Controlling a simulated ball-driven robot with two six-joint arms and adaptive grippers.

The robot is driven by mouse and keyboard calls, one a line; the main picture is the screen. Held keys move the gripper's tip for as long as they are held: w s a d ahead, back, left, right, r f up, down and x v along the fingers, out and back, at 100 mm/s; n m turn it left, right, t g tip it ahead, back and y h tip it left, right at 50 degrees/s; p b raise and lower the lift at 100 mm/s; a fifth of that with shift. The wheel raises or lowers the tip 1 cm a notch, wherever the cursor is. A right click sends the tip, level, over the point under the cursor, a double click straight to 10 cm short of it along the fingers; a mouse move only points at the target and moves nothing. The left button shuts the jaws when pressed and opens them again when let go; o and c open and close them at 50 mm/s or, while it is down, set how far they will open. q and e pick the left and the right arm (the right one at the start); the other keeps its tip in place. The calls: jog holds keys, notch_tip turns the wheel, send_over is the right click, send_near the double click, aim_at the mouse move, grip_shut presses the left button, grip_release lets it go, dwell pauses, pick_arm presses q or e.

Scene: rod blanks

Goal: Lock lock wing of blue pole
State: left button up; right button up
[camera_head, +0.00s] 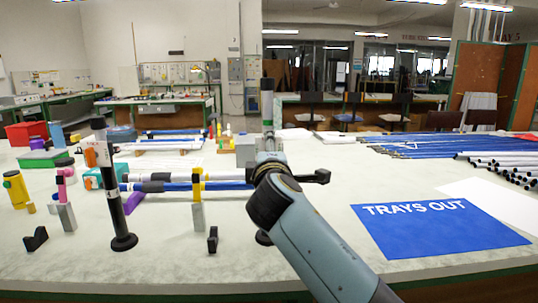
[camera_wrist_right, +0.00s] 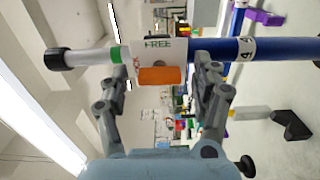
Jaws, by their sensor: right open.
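The blue pole (camera_wrist_right: 222,50) shows in the right wrist view, where the room looks turned on its side. It has a black end cap, a white shaft, a green ring and a white label reading FREE, with a partly covered second word. The orange lock wing (camera_wrist_right: 160,76) sits on the label. My right gripper (camera_wrist_right: 160,70) is open, a finger on each side of the wing, with no clear contact. In the head view the upright pole's top (camera_head: 267,105) rises behind my right arm, which hides the rest. My left gripper is in neither view.
A black upright post (camera_head: 112,195) with a round base stands to the left on the table. Blue and white poles (camera_head: 210,186) lie across small stands. A blue TRAYS OUT mat (camera_head: 430,235) lies at right, with many poles behind it. The front centre is mostly clear.

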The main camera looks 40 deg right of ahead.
jog(key=v, duration=0.7)
jog(key=shift+s, duration=0.25)
jog(key=shift+a, duration=0.15)
jog(key=s+f+g+y, duration=0.1)
jog(key=f, duration=0.7)
jog(key=s+f+n+g+y+b, duration=0.1)
jog(key=f, duration=0.7)
jog(key=s+a+f+g+y, duration=0.1)
jog(key=s+f, duration=0.1)
jog(key=f, duration=0.6)
jog(key=shift+n+y, duration=0.3)
jog(key=shift+n, duration=0.1)
jog(key=s+f+m+g+y+b, duration=0.15)
jog(key=s+f+g, duration=0.25)
jog(key=s+f, duration=0.9)
jog(key=s+f+m+g+y, duration=0.25)
jog(key=s+f, duration=0.65)
jog(key=f, duration=0.7)
jog(key=s+f+m+g, duration=0.2)
jog(key=s+f+m, duration=0.2)
jog(key=s, duration=0.7)
jog(key=s+f+m+g+y, duration=0.1)
jog(key=s+f+m+g, duration=0.2)
jog(key=s, duration=0.9)
notch_tip(320, 180, down, 2)
jog(key=shift+f+m, duration=0.1)
jog(key=shift+m, duration=0.9)
